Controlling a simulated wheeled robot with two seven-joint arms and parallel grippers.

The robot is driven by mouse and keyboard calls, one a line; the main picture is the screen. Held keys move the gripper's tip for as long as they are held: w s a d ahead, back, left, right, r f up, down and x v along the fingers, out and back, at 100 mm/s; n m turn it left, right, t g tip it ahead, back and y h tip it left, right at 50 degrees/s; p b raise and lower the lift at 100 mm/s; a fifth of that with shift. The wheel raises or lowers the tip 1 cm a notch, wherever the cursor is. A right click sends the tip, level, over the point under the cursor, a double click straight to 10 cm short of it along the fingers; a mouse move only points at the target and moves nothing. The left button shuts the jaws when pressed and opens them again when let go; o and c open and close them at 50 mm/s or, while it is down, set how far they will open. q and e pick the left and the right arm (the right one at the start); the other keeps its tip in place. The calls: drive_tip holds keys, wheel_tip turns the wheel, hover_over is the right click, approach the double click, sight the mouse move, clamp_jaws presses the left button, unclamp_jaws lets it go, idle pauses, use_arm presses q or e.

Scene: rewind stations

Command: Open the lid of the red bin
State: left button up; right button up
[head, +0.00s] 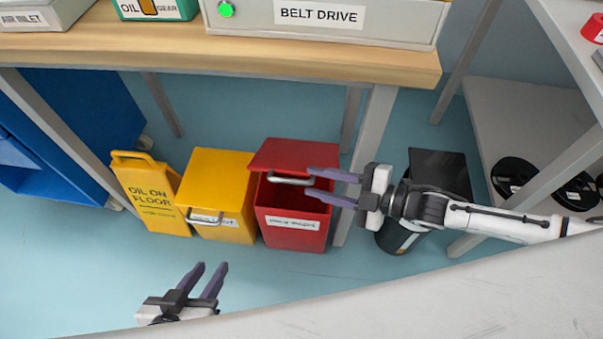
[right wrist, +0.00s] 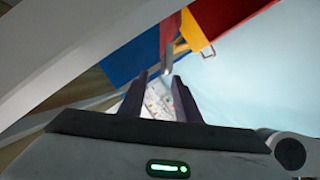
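The red bin (head: 293,232) stands on the floor under the bench. Its lid (head: 295,155) is partly raised at the front, with a dark gap below it. A silver bar handle (head: 290,180) is on the lid's front edge. My right gripper (head: 310,183) reaches in from the right, fingers apart, its tips at the right end of the handle. In the right wrist view the handle (right wrist: 167,68) shows just beyond the two spread fingertips; contact cannot be told. My left gripper (head: 208,267) is open and empty above the floor, front left of the bins.
A yellow bin (head: 222,180) stands left of the red one, beside an oil-on-floor sign (head: 150,195). A black bin (head: 440,170) is behind my right arm. The wooden bench (head: 200,50) overhangs the bins; its leg (head: 368,150) is right of the red bin.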

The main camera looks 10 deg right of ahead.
drive_tip(key=v, duration=0.3)
drive_tip(key=shift+s+d+r, duration=0.1)
drive_tip(key=shift+s+d, duration=0.1)
drive_tip(key=shift+d, duration=0.1)
